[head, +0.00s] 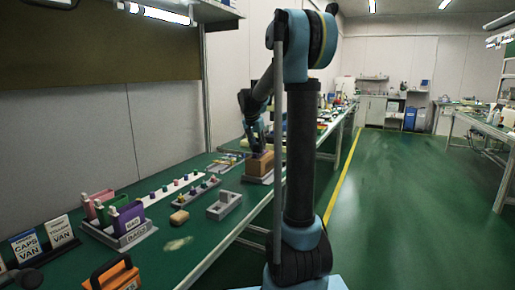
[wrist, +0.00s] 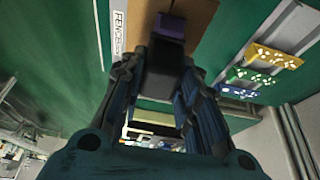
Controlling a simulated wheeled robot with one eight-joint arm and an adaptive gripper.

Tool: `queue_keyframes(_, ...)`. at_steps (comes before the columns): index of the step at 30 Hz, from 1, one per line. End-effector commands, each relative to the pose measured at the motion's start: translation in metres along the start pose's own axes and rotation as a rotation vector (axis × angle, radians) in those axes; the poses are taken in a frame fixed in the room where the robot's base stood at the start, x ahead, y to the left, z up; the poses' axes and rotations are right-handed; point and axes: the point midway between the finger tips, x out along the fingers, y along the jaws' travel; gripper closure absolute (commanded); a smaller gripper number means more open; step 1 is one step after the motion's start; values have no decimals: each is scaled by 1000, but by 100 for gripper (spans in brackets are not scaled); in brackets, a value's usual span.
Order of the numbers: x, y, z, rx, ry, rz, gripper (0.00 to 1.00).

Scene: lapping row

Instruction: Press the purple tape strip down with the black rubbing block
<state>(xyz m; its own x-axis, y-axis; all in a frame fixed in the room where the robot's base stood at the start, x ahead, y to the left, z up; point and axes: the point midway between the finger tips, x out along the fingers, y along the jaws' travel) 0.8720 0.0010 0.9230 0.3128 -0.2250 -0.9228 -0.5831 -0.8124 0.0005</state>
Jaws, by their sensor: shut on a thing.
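My gripper (wrist: 165,85) is shut on the black rubbing block (wrist: 165,58), which sits between its fingers in the wrist view. A short purple strip (wrist: 171,26) shows just past the block's end, against a brown box face (wrist: 195,12). The block's end appears at or very near the strip; I cannot tell whether they touch. In the head view my gripper (head: 256,138) is just above the brown box (head: 260,165), which stands on a grey base. The block and strip are too small or hidden to make out there.
A grey fixture (head: 223,205), a tan sponge-like block (head: 179,216), a purple bin (head: 128,219) and an orange-handled box (head: 112,276) stand nearer on the green bench. Yellow (wrist: 273,56), green (wrist: 249,76) and blue (wrist: 237,92) perforated plates lie beside the box.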

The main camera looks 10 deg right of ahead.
Motion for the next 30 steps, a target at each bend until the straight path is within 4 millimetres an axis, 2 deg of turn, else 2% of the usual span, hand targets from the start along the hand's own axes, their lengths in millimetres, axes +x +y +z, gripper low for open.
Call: queue_keyframes(30, 8, 0, 3, 0, 0, 0, 89)
